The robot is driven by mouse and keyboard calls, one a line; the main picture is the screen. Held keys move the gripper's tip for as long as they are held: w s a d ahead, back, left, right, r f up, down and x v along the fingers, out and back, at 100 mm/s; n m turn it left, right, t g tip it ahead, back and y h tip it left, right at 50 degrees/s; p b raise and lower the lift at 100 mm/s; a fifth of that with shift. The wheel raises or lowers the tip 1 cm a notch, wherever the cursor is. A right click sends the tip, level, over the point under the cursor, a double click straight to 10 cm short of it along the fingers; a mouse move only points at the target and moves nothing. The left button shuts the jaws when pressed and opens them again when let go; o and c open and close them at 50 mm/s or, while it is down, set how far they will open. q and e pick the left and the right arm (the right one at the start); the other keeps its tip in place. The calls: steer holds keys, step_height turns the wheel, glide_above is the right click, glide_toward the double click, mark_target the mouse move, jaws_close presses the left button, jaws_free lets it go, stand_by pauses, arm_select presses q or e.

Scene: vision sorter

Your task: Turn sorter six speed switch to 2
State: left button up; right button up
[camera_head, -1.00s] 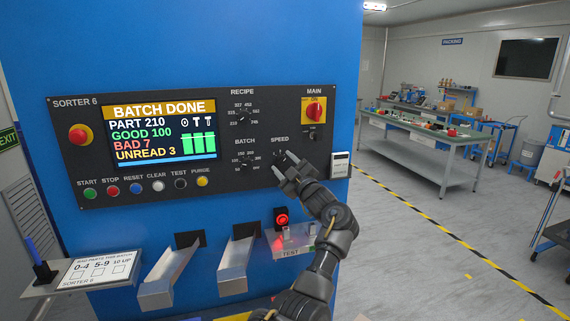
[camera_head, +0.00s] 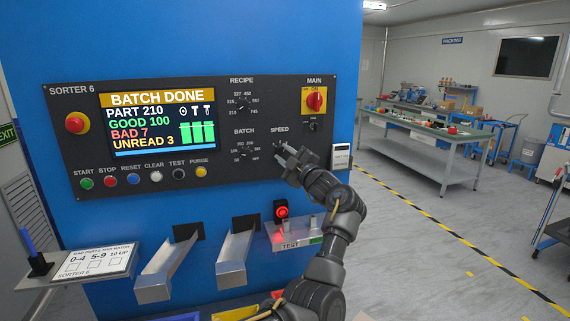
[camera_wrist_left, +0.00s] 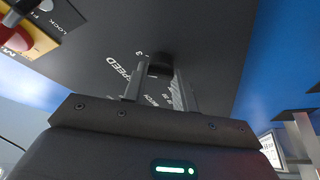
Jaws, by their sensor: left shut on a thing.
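Sorter 6 has a dark control panel (camera_head: 215,172) on its blue front. The speed switch (camera_wrist_left: 160,63) is a small black knob under the SPEED label (camera_head: 279,129). My left gripper (camera_head: 284,152) is at this switch, and in the head view its fingers largely cover it. In the left wrist view the gripper (camera_wrist_left: 160,78) is shut on the knob, one finger on each side. A printed 3 shows beside the knob there; I cannot tell which number the knob points to. My right gripper is not in view.
The batch dial (camera_head: 244,151) is left of the speed switch, the recipe dial (camera_head: 243,103) above left. The red main switch (camera_head: 315,99) is above right. Two metal chutes (camera_head: 237,258) and a test shelf (camera_head: 290,236) with a red-lit button (camera_head: 281,211) stick out below.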

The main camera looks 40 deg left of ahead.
arm_select(q)
steer(key=n+g+b, duration=0.1)
steer(key=n+b, duration=0.2)
steer(key=shift+d+f+n+h+b, duration=0.1)
steer(key=shift+n+h+b, duration=0.25)
steer(key=shift+n+h, duration=0.05)
steer(key=shift+n+h+b, duration=0.4)
steer(key=shift+n+b, duration=0.2)
steer(key=shift+n, duration=0.4)
steer(key=shift+r+n+g+h, duration=0.3)
steer(key=shift+n+g, duration=0.1)
steer(key=shift+n, duration=0.3)
steer(key=o, duration=1)
steer(key=shift+b, duration=0.3)
